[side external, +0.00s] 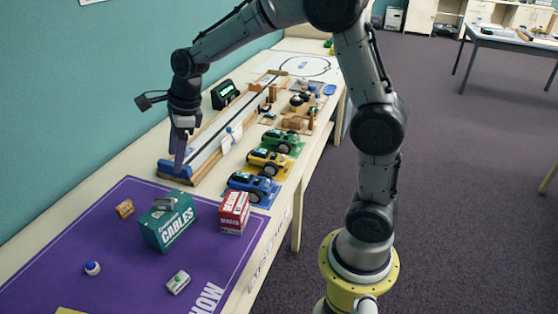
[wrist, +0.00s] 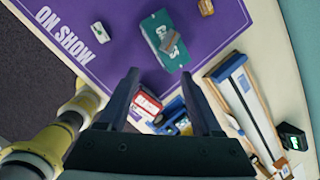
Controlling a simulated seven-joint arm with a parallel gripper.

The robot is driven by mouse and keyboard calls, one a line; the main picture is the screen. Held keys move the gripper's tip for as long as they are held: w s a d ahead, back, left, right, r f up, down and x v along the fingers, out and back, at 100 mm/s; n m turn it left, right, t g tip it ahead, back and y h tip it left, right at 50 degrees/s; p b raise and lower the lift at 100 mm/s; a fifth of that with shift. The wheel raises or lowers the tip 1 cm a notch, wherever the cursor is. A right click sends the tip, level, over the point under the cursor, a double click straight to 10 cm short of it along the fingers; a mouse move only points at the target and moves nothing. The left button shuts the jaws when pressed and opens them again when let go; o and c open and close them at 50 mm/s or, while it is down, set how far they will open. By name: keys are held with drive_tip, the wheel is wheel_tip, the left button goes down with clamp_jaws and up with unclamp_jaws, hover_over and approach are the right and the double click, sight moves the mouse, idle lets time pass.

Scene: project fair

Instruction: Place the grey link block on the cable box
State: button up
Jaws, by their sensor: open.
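The teal cable box (side external: 167,229) stands on the purple mat, its CABLES label facing the camera; it also shows in the wrist view (wrist: 157,30). A small grey block (side external: 163,203), which looks like the grey link block, rests on top of the box; the wrist view shows it too (wrist: 172,41). My gripper (side external: 179,160) is open and empty, raised by the blue end of the track, behind and right of the box. In the wrist view its fingers (wrist: 160,75) are spread wide, apart from the box and block.
A brown block (side external: 124,208), a blue-and-white knob (side external: 92,268) and a pale green-marked piece (side external: 178,282) lie on the purple mat (side external: 125,270). Toy cars (side external: 254,186) and a wooden track (side external: 215,135) fill the table behind.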

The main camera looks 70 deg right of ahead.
drive_tip(key=s+a+r+n+t, duration=0.1)
drive_tip(key=s+r+n, duration=0.2)
drive_tip(key=s+n, duration=0.4)
drive_tip(key=s+r+n, duration=0.4)
drive_tip(key=s+n, duration=0.3)
drive_tip(key=s, duration=0.1)
drive_tip(key=s+f+n+t+h, duration=0.1)
drive_tip(key=s+n, duration=1.1)
drive_tip(key=shift+s+f+n, duration=0.3)
drive_tip(key=shift+f, duration=0.1)
